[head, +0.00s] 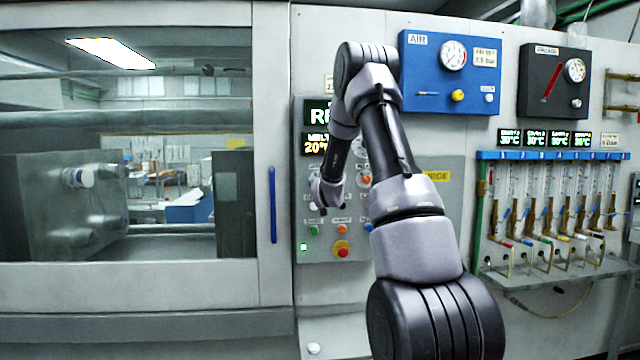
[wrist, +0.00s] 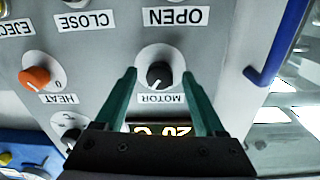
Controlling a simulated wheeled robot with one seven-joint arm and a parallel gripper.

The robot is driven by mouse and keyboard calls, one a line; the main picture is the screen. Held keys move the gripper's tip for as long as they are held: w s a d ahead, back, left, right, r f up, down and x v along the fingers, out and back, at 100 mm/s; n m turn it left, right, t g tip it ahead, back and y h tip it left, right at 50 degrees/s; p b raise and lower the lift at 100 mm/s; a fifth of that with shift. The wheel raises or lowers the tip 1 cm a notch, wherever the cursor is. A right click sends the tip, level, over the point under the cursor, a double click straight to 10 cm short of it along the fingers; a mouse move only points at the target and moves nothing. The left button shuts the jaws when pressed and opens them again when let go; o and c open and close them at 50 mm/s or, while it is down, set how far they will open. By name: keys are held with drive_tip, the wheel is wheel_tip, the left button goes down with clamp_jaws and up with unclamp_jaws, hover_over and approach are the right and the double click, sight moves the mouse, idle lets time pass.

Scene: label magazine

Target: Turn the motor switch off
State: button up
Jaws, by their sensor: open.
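The motor switch (wrist: 159,74) is a black round knob on a white disc, with the label MOTOR upside down below it in the wrist view. My gripper (wrist: 160,80) is open, with one green finger to each side of the knob. The fingertips reach about level with the knob in the picture; I cannot tell whether they touch it. A small pale mark shows on the knob's lower edge, but its exact setting is hard to read. In the head view my arm and wrist hide the motor switch on the grey control panel (head: 335,256).
The orange HEAT knob (wrist: 35,78) and another black knob (wrist: 70,136) lie left of my gripper in the wrist view. OPEN and CLOSE labels are above. A blue handle (wrist: 280,42) is at right. A red emergency button (head: 342,249) sits low on the panel.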

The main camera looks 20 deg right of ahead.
clamp_jaws()
drive_tip(key=shift+n, duration=0.4)
drive_tip(key=shift+f+n, duration=0.1)
drive_tip(key=shift+n, duration=6.6)
